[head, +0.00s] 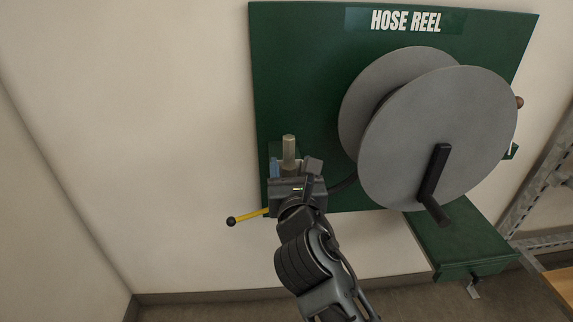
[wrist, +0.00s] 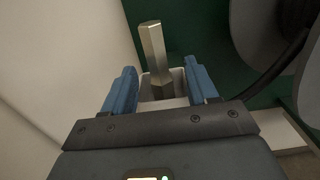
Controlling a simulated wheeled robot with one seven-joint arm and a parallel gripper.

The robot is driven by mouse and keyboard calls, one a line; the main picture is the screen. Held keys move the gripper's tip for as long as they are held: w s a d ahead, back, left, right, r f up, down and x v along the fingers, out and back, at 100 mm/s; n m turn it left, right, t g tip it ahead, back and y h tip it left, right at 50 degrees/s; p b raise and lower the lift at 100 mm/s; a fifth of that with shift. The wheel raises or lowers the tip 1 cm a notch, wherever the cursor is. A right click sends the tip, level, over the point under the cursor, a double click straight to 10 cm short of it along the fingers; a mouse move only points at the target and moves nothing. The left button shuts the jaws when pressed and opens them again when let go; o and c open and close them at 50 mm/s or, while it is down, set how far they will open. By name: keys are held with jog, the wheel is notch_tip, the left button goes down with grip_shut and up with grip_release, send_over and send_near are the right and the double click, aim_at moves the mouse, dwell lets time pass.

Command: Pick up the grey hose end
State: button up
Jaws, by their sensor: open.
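A grey-tan faceted metal piece, which looks like the hose end (head: 289,148), stands upright at the lower left of the green board. In the wrist view the hose end (wrist: 154,48) rises from a pale square holder (wrist: 177,76). My gripper (wrist: 163,78) is open, with one blue finger on each side of the holder and the lower part of the piece. I see no clear contact. In the head view my gripper (head: 286,172) hides the holder and the foot of the piece.
The hose reel (head: 437,138), with grey discs and a black crank (head: 433,180), is right of my gripper. A dark hose (head: 345,183) runs from it toward the holder. A yellow lever (head: 250,215) sticks out left. A green box (head: 465,245) sits lower right.

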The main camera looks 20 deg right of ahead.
aim_at(290, 162)
jog(key=x, duration=0.4)
jog(key=shift+c, duration=0.3)
grip_shut()
